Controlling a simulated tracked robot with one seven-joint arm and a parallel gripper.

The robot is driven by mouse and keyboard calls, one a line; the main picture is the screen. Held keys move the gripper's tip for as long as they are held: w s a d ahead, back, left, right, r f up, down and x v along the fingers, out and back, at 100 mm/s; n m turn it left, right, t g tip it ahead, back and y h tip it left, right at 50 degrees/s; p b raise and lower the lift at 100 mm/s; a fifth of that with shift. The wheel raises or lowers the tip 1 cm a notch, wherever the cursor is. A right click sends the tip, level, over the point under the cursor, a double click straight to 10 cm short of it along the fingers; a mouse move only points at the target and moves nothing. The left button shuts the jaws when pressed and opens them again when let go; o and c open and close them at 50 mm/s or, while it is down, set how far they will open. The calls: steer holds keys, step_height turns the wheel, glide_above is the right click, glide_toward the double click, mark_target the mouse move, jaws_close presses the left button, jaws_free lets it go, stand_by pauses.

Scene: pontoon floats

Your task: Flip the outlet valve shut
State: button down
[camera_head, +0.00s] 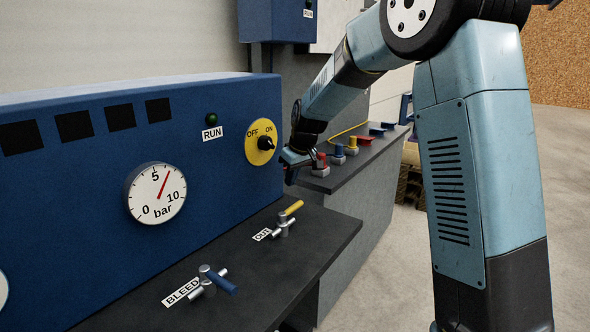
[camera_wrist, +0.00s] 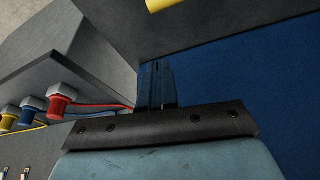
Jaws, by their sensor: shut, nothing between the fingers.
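The outlet valve, labelled OUT, has a yellow handle (camera_head: 293,208) on a small silver body and sits on the dark shelf in front of the blue panel. Its handle looks in line with its short pipe. A yellow piece (camera_wrist: 166,4), which looks like this handle, is cut off at the top edge of the wrist view. My gripper (camera_head: 290,177) is above and beyond the valve, near the panel's right end, apart from the handle. Its fingers (camera_wrist: 157,86) are together and empty in the wrist view.
The bleed valve with a blue handle (camera_head: 220,284) stands nearer on the same shelf (camera_head: 290,262). Red, blue and yellow fittings (camera_wrist: 62,100) stand on a side bench.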

mark_target(292, 209)
steer(key=x, duration=0.4)
steer(key=shift+s+d, duration=0.75)
steer(key=shift+s, duration=0.05)
steer(key=shift+s+d+f, duration=0.2)
steer(key=shift+s+d, duration=0.35)
steer(key=shift+s, duration=0.1)
steer(key=shift+d, duration=0.15)
